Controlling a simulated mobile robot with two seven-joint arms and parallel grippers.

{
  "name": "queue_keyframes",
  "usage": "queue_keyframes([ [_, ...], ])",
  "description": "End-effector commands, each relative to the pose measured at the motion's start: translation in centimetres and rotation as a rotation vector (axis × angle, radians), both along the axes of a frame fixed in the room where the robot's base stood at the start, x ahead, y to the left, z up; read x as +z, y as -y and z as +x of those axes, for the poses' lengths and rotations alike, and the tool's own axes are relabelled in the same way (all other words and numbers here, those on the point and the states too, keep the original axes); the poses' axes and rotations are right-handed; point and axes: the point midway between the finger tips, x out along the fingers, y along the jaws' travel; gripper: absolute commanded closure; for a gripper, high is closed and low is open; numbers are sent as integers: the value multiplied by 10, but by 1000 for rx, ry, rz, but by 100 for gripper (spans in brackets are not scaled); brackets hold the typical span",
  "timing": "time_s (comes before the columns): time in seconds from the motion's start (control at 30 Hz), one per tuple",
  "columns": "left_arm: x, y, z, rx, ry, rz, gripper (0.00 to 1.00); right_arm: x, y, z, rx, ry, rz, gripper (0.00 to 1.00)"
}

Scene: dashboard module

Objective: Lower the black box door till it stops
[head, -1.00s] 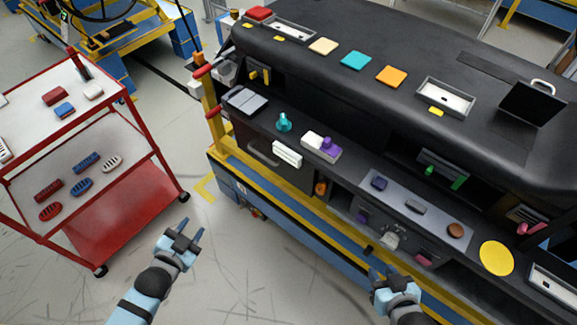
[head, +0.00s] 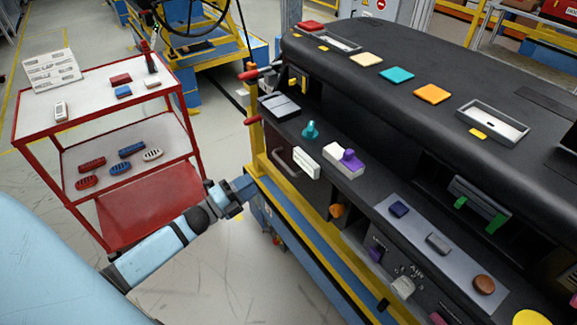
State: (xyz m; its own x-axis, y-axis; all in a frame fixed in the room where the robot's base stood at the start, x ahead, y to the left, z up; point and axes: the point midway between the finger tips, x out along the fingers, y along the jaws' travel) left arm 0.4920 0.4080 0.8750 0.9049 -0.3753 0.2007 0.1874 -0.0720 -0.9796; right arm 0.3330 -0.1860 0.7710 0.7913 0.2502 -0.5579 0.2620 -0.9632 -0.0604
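A black box front with a curved handle (head: 276,165) is set under the left part of the dashboard; I take it for the black box door (head: 294,185). It looks upright and closed. My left gripper (head: 240,195) is left of and below this door, apart from it, near the yellow and blue stand. Its fingers appear spread, with nothing between them. My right gripper is outside the head view.
A red trolley (head: 106,255) with small parts stands at left. The yellow rail (head: 300,222) of the stand runs below the dashboard (head: 440,70). A shelf with a teal knob (head: 310,130) and a white-purple block (head: 345,163) lies above the door. Grey floor is clear in front.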

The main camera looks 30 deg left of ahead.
Motion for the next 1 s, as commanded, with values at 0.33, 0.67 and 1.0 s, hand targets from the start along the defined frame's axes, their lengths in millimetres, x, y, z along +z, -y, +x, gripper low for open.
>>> queue_keyframes([
  [0.33,18,28,69,0,3,-2,63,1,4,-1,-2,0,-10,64],
  [0.67,24,43,103,-1,0,-3,63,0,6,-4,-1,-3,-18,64],
  [1.0,24,44,105,0,-1,-3,66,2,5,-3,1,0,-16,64],
])
